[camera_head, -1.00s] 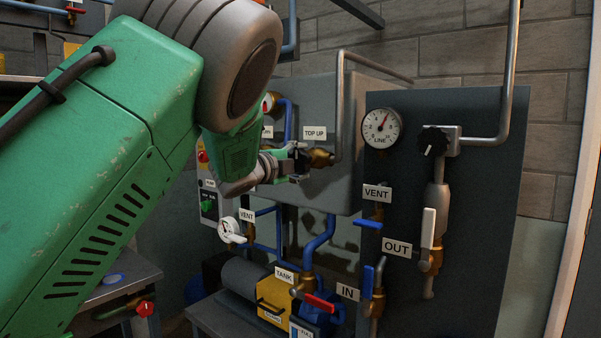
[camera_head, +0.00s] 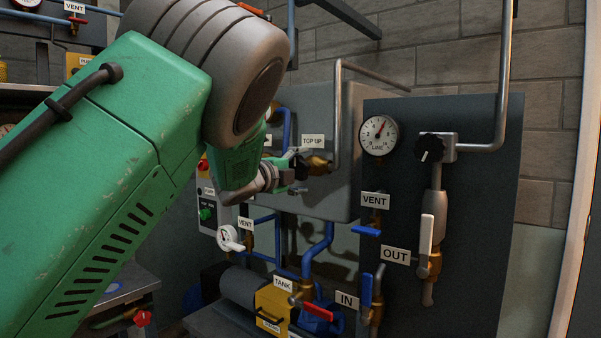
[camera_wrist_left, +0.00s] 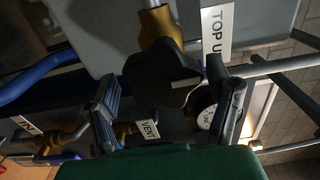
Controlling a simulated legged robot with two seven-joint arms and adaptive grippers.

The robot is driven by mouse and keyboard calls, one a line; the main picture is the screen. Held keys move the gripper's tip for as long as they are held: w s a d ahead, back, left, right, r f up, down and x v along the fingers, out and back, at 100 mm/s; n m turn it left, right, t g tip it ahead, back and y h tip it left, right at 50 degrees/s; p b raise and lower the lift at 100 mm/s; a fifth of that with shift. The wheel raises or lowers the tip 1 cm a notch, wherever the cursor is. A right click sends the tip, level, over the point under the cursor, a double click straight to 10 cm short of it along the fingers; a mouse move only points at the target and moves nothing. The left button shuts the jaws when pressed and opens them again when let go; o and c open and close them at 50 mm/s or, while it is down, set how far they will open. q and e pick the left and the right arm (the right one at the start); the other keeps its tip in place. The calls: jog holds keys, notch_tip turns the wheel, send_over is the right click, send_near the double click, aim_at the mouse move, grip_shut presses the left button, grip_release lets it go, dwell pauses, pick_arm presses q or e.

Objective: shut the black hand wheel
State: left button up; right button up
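A black hand wheel (camera_wrist_left: 160,75) with a white mark sits on a brass fitting beside the TOP UP label in the left wrist view. In the head view, my left gripper (camera_head: 288,172) is at the brass TOP UP valve (camera_head: 318,166) and mostly hides the wheel. In the left wrist view, my left gripper (camera_wrist_left: 170,95) is open, with one finger on each side of the wheel. I cannot tell whether either finger touches it. Another black knob (camera_head: 431,148) is on the dark panel, right of the LINE gauge. My right gripper is not in view.
The LINE gauge (camera_head: 379,135), blue VENT handle (camera_head: 366,231), white OUT handle (camera_head: 426,235) and blue IN handle (camera_head: 366,290) are on or near the dark panel (camera_head: 480,250). A steel pipe (camera_head: 337,110) rises right of the TOP UP valve. A yellow box (camera_head: 274,305) is below.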

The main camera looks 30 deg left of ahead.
pick_arm(q)
jog(key=shift+s, duration=0.25)
jog(key=s+a, duration=0.1)
jog(key=s, duration=1)
jog(key=shift+s, duration=0.2)
